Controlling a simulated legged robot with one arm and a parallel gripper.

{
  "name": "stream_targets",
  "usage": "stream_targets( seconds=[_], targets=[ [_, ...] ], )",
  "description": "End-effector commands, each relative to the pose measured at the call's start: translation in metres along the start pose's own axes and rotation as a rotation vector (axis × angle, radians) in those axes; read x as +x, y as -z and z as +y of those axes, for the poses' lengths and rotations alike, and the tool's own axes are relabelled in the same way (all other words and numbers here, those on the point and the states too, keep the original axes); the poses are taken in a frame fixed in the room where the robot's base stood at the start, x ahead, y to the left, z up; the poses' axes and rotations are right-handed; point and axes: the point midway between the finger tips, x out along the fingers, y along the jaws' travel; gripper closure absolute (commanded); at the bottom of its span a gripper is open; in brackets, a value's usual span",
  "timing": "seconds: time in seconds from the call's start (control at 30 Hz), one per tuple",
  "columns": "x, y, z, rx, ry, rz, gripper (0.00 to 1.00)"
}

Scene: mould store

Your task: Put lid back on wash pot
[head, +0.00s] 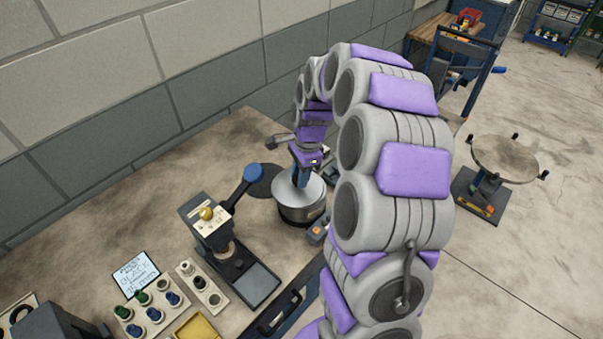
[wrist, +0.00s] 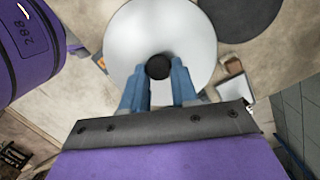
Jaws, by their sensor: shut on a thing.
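A round silver lid (head: 288,192) is level over the dark-sided wash pot (head: 302,214) on the bench. In the wrist view the lid (wrist: 160,25) is a pale disc with a black knob (wrist: 158,67) at its centre. My gripper (head: 301,184) points down from above; its blue fingers (wrist: 158,80) are shut on the knob from both sides. The lid hides the pot's mouth, and I cannot tell whether it rests on the rim or is slightly above it.
A dark round pad (head: 264,182) lies left of the pot. A small grey-orange box (head: 317,234) is close in front. The wall is behind.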

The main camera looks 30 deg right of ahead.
Motion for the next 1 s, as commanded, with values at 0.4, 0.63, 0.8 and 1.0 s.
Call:
stream_targets(
  seconds=[0.4, 0.63, 0.8, 1.0],
  targets=[
    [0.000, 0.003, 0.000, 0.001, 0.000, -0.001, 1.00],
    [0.001, 0.007, 0.000, 0.001, 0.000, -0.001, 1.00],
    [0.001, 0.010, -0.001, 0.000, 0.000, -0.001, 1.00],
    [0.001, 0.013, -0.001, 0.001, 0.000, -0.001, 1.00]
  ],
)
